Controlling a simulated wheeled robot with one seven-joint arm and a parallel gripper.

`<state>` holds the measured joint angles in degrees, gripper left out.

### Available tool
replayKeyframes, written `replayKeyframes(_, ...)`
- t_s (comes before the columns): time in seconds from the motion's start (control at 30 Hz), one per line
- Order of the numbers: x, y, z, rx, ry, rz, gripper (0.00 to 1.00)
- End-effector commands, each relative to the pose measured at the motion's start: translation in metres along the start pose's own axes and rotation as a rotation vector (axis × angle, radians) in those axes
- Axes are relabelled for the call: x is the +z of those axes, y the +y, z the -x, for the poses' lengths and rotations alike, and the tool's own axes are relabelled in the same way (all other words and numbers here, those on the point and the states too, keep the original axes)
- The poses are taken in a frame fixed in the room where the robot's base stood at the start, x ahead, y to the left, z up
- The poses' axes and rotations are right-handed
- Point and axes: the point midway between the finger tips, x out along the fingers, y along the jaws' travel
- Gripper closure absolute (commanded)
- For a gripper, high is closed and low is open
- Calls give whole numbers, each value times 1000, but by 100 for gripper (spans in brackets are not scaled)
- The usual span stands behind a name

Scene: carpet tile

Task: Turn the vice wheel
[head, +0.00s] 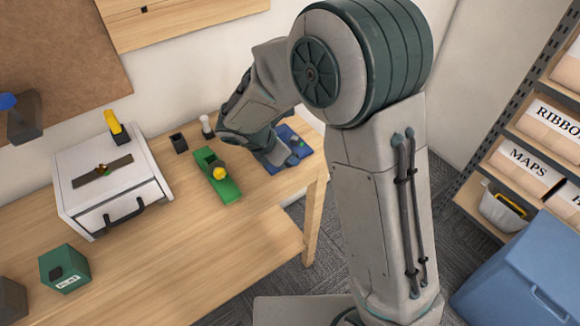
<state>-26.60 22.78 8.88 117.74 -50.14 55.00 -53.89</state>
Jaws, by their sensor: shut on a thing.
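A blue vice (303,152) sits at the right end of the wooden workbench, with a small green part showing on its right side. My gripper (280,159) is down at the vice, pointing at its left and middle part. It is shut on the vice wheel, but the wheel and my fingertips are mostly hidden behind the hand and forearm.
A green tool with a yellow knob (218,174) lies close left of my gripper. Behind it stand a small black holder (179,143) and a white-capped cylinder (207,126). A white drawer box (108,180) and a green box (64,269) stand farther left. The bench front is clear.

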Motion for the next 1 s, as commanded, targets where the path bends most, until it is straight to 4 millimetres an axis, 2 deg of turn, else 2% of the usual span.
replayKeyframes(0.03,-7,1,-5,4,-48,3,100)
replayKeyframes(0.6,-12,1,-2,-6,-556,-13,100)
replayKeyframes(1.0,-13,0,-1,-10,-745,-21,100)
